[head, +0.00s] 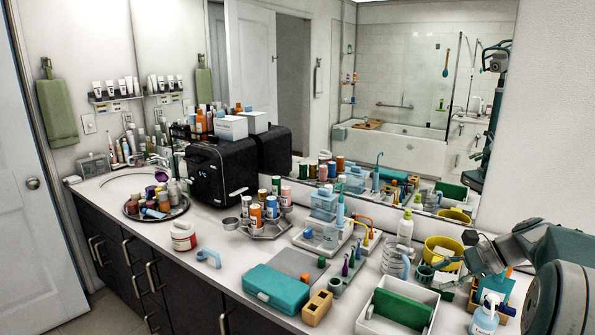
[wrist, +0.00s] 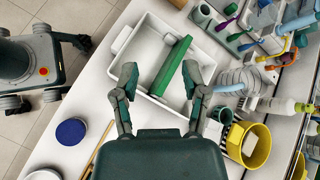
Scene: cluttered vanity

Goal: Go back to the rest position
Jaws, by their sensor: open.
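My gripper (wrist: 160,76) is open, with two dark green fingers spread apart and nothing between them that I can tell is held. In the wrist view it hangs over the near edge of a white bin (wrist: 119,43). In the head view my arm comes in from the right, and my gripper (head: 449,277) is above the counter, to the right of the white bin (head: 366,306). A green block (wrist: 172,66) lies in the bin, and it also shows in the head view (head: 403,308). The fingers appear apart from it.
A yellow bucket (head: 443,250), a clear bottle (head: 405,228) and a soap pump bottle (head: 484,316) crowd my arm. A mirror (head: 400,100) stands behind the counter.

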